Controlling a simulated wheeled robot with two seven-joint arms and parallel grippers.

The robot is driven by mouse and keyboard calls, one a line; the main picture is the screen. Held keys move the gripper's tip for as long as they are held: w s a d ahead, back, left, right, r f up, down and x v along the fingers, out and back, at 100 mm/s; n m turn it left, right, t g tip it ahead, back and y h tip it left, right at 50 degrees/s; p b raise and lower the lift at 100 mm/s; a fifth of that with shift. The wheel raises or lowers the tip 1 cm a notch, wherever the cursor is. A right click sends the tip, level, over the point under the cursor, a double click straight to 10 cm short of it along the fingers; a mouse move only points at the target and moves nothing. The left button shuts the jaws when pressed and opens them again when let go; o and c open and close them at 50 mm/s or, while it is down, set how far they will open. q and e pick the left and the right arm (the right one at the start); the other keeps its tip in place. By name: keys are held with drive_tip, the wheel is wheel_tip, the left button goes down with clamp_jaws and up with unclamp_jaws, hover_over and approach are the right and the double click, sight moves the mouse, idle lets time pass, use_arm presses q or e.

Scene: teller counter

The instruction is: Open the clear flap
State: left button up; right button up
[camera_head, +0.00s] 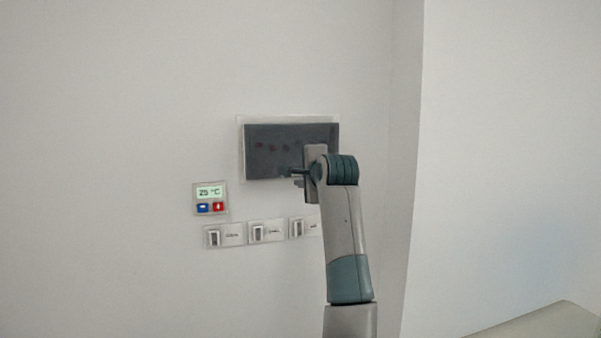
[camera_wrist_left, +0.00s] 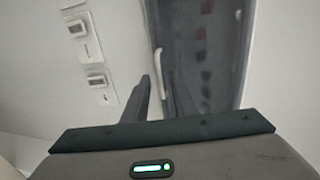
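The clear flap (camera_head: 262,160) looks smoky and dark over a pale-framed box on the wall, with a row of small reddish spots behind it. It appears closed; in the wrist view it is the dark panel (camera_wrist_left: 215,60). A pale upright strip, seemingly its handle (camera_wrist_left: 159,68), runs along its edge there. My left gripper (camera_head: 291,174) is at the flap's lower edge, covering its lower right part. In the wrist view the fingers of my left gripper (camera_wrist_left: 160,92) look apart, with the strip's end between or just beyond them. Contact cannot be told. My right gripper is not in view.
A thermostat (camera_head: 210,198) reading 25 °C, with a blue and a red button, is on the wall at lower left of the box. Several labelled switches (camera_head: 268,231) sit in a row below. A wall corner (camera_head: 405,170) is to the right.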

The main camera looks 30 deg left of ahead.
use_arm(q)
clamp_jaws()
idle(1.4)
